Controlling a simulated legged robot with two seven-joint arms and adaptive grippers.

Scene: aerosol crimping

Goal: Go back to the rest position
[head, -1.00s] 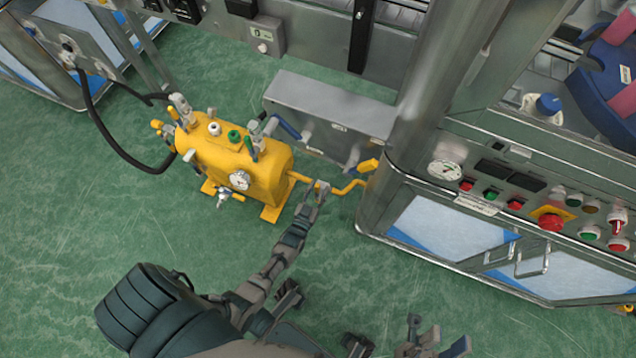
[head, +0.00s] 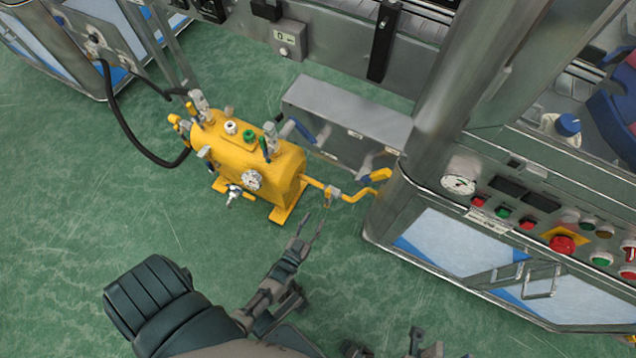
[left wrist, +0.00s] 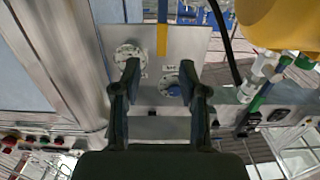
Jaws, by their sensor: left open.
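My left gripper (head: 309,225) is in the middle of the head view, over the green floor and below the yellow pipe with its small valve (head: 334,195). Its fingers are apart and empty. In the left wrist view my left gripper (left wrist: 159,75) shows two dark fingers spread, with nothing between them. Beyond them is a grey metal panel (left wrist: 190,50) with a round fitting and a blue fitting. Part of my right gripper (head: 424,345) shows at the bottom edge of the head view, cut off by the frame.
A yellow tank (head: 240,160) with gauges and valves stands on the floor at left centre. A grey metal box (head: 345,115) is behind the pipe. A control panel (head: 540,215) with buttons is at right. A black hose (head: 130,145) hangs at left. Open green floor lies in front.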

